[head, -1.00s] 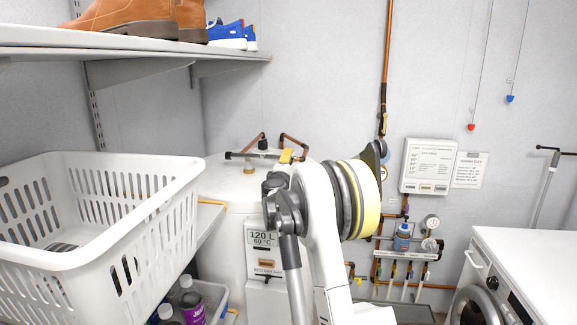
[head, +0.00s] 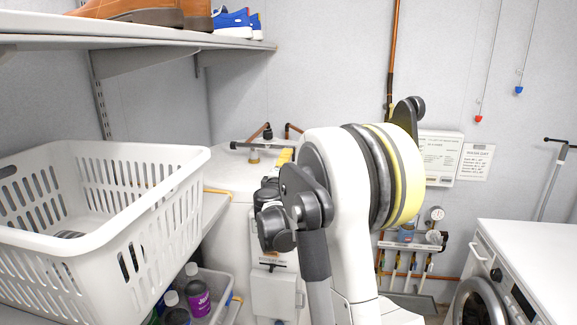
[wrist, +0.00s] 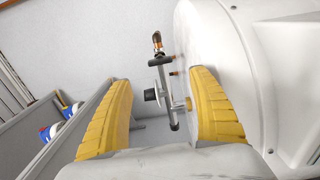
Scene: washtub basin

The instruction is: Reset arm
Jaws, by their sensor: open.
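My gripper (wrist: 162,80) is open and empty in the wrist view, its two ribbed yellow fingers wide apart. Between and beyond them are pipe fittings (wrist: 165,92) on the white water heater (wrist: 240,65); I see no contact. In the head view my white arm with dark joints and a yellow band stands upright right of centre, in front of the heater (head: 238,225). The gripper is mostly hidden behind the arm there; only a small yellow patch shows beside it.
A white laundry basket (head: 150,235) stands at left, with bottles (head: 198,290) in a bin below its right side. A shelf (head: 150,47) with brown shoes (head: 150,12) and blue shoes (head: 232,22) is above. A white washing machine (head: 530,260) stands at right.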

